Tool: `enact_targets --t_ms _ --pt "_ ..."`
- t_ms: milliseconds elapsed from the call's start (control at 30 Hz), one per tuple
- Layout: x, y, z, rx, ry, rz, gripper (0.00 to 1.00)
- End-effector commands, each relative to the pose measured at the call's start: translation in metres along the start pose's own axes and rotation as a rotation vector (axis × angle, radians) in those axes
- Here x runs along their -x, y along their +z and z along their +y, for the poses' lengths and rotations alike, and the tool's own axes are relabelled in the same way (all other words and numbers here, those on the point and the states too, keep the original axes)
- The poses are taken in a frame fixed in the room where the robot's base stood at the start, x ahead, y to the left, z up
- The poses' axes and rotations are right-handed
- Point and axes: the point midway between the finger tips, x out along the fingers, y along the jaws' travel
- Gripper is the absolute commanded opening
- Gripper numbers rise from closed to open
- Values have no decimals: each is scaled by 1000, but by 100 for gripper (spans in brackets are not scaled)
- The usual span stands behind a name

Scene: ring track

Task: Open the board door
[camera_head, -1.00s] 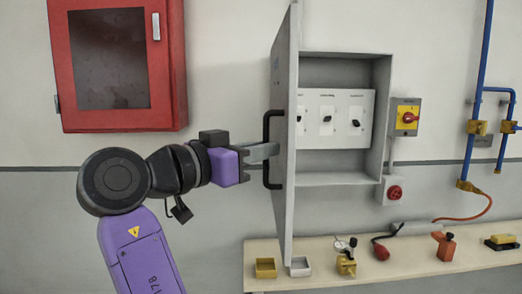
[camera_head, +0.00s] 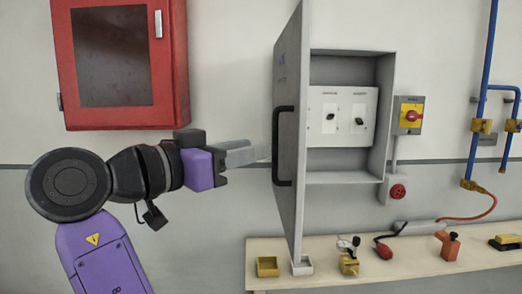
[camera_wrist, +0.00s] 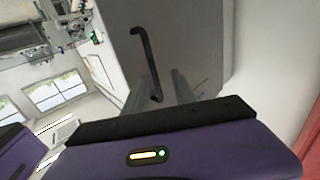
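The grey board door (camera_head: 292,215) stands swung well out from its wall-mounted box (camera_head: 345,62), nearly edge-on in the head view. Its black bar handle (camera_head: 276,145) is on the outer face, to the left. In the wrist view the handle (camera_wrist: 146,55) runs down the grey door face (camera_wrist: 195,40). My gripper (camera_head: 264,151) points right at the handle, with its tips just left of it. In the wrist view the two fingers (camera_wrist: 160,90) are apart, with the handle's lower end between or just beyond them; contact is not clear.
Inside the box is a white panel with black switches (camera_head: 341,118). A red cabinet (camera_head: 178,70) hangs at upper left. A red-yellow switch (camera_head: 410,115) is to the right.

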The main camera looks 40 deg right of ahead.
Motion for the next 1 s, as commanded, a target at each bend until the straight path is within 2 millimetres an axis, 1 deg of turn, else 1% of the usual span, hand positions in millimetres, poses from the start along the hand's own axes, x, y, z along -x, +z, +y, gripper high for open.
enact_targets --t_ms 33,100,200,300,833,933,1000 --pt "9 1 0 0 -2 0 32" --pt "18 1 -1 1 -1 1 32" --pt "26 1 0 1 0 -1 32" --pt "31 1 0 1 0 0 32" --pt "31 0 0 7 0 1 32" --pt "31 -8 -7 28 -27 37 32" --pt "32 -18 -19 47 -81 74 32"
